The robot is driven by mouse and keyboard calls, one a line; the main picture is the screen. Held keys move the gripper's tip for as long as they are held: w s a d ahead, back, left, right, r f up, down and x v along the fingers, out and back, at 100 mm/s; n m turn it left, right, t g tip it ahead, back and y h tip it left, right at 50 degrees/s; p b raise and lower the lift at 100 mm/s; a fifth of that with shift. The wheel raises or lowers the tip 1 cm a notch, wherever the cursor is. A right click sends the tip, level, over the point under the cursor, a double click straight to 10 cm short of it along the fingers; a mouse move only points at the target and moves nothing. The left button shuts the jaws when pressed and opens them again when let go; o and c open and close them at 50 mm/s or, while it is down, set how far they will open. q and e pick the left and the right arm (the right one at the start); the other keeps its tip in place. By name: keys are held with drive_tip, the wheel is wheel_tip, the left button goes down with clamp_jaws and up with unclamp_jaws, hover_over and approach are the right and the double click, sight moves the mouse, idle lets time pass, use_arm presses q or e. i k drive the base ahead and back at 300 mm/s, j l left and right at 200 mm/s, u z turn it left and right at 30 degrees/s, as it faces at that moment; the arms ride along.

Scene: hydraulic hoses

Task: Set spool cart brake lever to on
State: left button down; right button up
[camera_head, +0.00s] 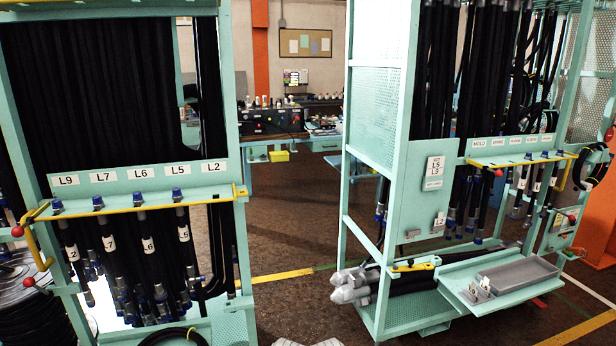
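No part labelled as a spool cart brake lever can be made out. Silver discs with a black coil (38,322), perhaps a spool, are cut off at the lower left edge, partly behind the left rack. A red ball knob (28,282) shows in front of them, at the lower end of a yellow bent bar (37,246). Another red knob (17,231) sits just above it. I cannot tell whether either belongs to a brake lever, or any on/off setting.
The left hose rack (135,180) and right hose rack (420,190) stand with open brown floor (295,210) between them. A shelf with a grey tray (518,276) juts from the right rack. Large fittings (352,288) stick out low. A workbench (270,125) stands behind.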

sight(29, 282)
drive_tip(key=u, duration=2.3)
